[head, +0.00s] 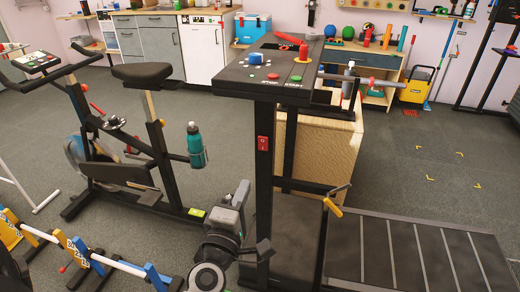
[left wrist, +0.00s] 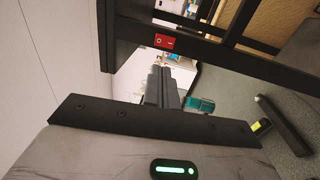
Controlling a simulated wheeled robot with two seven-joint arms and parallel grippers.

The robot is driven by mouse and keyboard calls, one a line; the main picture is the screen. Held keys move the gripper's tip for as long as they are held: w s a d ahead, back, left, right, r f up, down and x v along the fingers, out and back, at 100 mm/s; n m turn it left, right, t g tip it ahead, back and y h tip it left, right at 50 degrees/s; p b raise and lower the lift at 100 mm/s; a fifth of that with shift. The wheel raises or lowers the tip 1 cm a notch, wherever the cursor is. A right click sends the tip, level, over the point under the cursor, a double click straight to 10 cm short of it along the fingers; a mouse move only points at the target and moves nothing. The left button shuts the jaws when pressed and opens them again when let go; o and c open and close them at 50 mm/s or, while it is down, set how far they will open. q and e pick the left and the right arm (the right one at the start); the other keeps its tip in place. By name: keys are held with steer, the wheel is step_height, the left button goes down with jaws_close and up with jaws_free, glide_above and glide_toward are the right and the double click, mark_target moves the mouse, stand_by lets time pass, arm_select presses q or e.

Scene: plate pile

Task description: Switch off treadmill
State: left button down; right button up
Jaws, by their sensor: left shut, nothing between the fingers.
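The treadmill has a dark console (head: 235,77) on black posts, with a grey belt (head: 410,255) stretching to the lower right. A red rocker switch (head: 263,143) sits on the near post. It also shows in the left wrist view (left wrist: 164,41), turned sideways, with its two marks visible. I cannot tell which side is pressed. My left gripper (head: 243,188) is below and left of the switch, beside the post, apart from the switch. In the left wrist view its fingers (left wrist: 163,75) are together and empty, pointing towards the post just below the switch. My right gripper is not in view.
An exercise bike (head: 145,75) with a teal bottle (head: 195,146) stands to the left. Blue and yellow low hurdles (head: 75,250) lie at lower left. A cardboard-coloured box (head: 335,150) stands behind the posts. Cabinets (head: 160,45) line the back wall. Open floor lies at right.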

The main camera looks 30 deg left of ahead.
mark_target(263, 140)
arm_select(q)
steer(key=p+x, duration=0.1)
steer(key=x, duration=1.2)
steer(key=shift+d+p, duration=0.1)
steer(key=shift+p, duration=0.25)
steer(key=shift+w+r, duration=0.1)
steer(key=shift+w, duration=0.15)
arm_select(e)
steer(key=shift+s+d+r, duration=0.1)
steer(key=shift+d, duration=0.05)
arm_select(q)
steer(key=shift+w+r, duration=0.2)
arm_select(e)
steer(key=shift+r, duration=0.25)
arm_select(q)
steer(key=shift+s+r, duration=0.1)
steer(key=shift+s, duration=0.05)
